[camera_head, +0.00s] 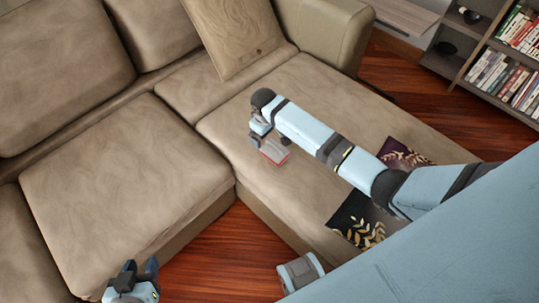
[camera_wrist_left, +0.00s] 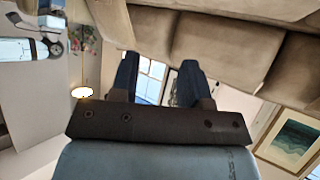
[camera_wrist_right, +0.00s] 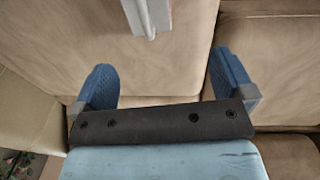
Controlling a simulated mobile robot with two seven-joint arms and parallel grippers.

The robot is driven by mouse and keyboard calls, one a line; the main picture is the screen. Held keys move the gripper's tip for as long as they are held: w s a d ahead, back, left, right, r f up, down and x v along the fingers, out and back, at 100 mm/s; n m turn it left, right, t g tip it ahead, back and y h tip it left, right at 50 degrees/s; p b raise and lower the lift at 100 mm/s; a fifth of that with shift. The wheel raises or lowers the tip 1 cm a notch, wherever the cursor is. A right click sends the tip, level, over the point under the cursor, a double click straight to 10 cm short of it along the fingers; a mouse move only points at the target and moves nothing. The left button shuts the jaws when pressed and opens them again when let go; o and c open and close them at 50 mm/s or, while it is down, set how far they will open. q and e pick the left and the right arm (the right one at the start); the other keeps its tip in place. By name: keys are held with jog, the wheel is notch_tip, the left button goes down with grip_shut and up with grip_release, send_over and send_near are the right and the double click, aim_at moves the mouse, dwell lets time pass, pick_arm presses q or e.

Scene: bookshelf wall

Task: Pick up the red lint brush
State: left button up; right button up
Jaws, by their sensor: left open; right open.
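The red lint brush (camera_head: 274,152) lies on the sofa's long seat in the head view, small, pale grey with a red edge. A pale, red-edged end of it (camera_wrist_right: 147,16) shows at the top of the right wrist view, cut off by the frame. My right gripper (camera_head: 259,127) is open and empty beside the brush, which lies ahead of the fingertips (camera_wrist_right: 161,62) and apart from them. My left gripper (camera_head: 140,267) is open and empty at the bottom left of the head view, far from the brush; its fingers (camera_wrist_left: 157,72) also show in its wrist view.
The beige sofa (camera_head: 105,175) fills the left and middle. A cushion (camera_head: 235,40) leans at the back. A dark leaf-patterned cloth (camera_head: 352,215) lies under my right arm. A bookshelf (camera_head: 460,65) stands at the upper right. Red wood floor (camera_head: 235,250) shows in front.

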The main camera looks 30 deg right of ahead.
aim_at(269, 142)
jog(key=shift+g+h, duration=0.3)
jog(key=f+b, duration=0.1)
jog(key=f, duration=0.1)
jog(key=w+d+f+b, duration=0.1)
jog(key=f, duration=0.2)
jog(key=w+d+f+b, duration=0.1)
jog(key=f, duration=0.2)
jog(key=shift+w+f, duration=0.2)
jog(key=shift+w, duration=0.05)
jog(key=f+b, duration=0.2)
jog(key=f, duration=0.1)
jog(key=shift+d+f, duration=0.2)
jog(key=shift+f, duration=0.05)
jog(key=shift+d+f+b, duration=0.1)
jog(key=shift+f+b, duration=0.25)
jog(key=shift+f, duration=0.3)
jog(key=c, duration=0.7)
pick_arm(q)
jog(key=shift+w+d+f+t+h, duration=0.4)
jog(key=shift+w+d+t+h, duration=0.1)
jog(key=shift+w+d, duration=0.15)
pick_arm(e)
jog(key=shift+r, duration=0.1)
jog(key=shift+c, duration=0.8)
